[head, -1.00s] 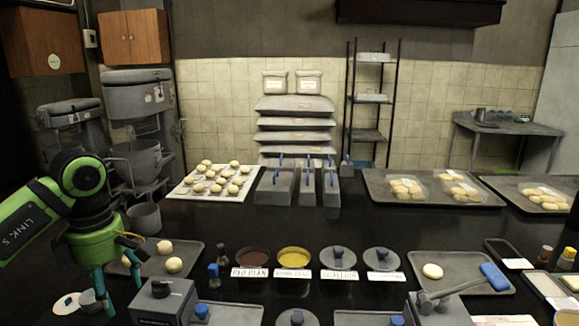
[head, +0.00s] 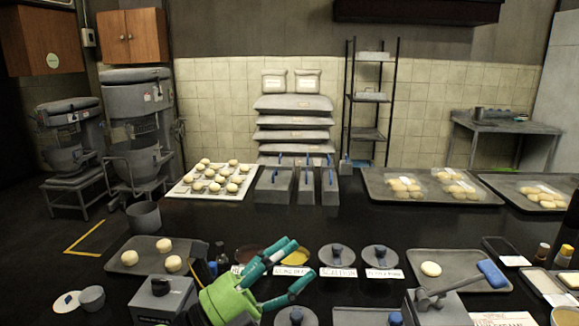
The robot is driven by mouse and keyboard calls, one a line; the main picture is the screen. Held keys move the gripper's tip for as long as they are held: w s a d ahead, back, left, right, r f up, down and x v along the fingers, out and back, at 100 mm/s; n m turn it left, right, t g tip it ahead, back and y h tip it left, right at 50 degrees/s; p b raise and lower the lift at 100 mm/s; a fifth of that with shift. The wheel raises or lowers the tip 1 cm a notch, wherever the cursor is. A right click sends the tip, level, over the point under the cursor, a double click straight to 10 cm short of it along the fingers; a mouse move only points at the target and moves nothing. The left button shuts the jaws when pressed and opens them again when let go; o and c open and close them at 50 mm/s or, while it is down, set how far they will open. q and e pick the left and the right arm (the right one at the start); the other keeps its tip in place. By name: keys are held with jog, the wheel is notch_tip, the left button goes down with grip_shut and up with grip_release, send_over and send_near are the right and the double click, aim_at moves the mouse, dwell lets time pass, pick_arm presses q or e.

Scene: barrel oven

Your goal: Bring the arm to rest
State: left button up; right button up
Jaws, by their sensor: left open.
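My left gripper (head: 290,270) shows in the head view at the bottom, left of the middle. Its green body points up and right, and its two teal fingers are spread apart with nothing between them. It is above the front of the dark counter (head: 400,229) and partly covers the bowl with yellow filling (head: 296,256) and the labels by it. I cannot tell how high it is above them. My right gripper does not show.
A tray with dough balls (head: 128,258) lies left of the gripper, with a small cup (head: 92,297) in front of it. A grey box (head: 160,296) stands close by. Lidded bowls (head: 337,256) stand to the right. The counter's middle strip is clear.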

pick_arm(q)
jog(key=w+a+f+n+t+y, duration=0.4)
jog(key=a+f+n+t+y, duration=0.6)
jog(key=n+y, duration=0.8)
jog(key=s+a+f+n+g+y, duration=0.1)
jog(key=s+a+f+n+g, duration=0.15)
jog(key=f+n, duration=0.25)
jog(key=s+a+f+n+g+y, duration=0.1)
jog(key=a+f+n+g, duration=0.25)
jog(key=f, duration=0.25)
jog(key=s+a+f+n+g, duration=0.2)
jog(key=s+f+n+g, duration=0.3)
jog(key=s+f, duration=0.55)
jog(key=s+a+f+n+g, duration=0.15)
jog(key=s+f+g, duration=0.5)
jog(key=s, duration=0.65)
notch_tip(320, 180, down, 24)
jog(key=s+g, duration=0.1)
jog(key=s, duration=0.2)
jog(key=s+a+f+g, duration=0.1)
jog(key=s+a+f, duration=0.1)
jog(key=s+f, duration=1)
jog(key=s, duration=0.3)
jog(key=shift+a+f, duration=0.2)
jog(key=shift+f, duration=0.15)
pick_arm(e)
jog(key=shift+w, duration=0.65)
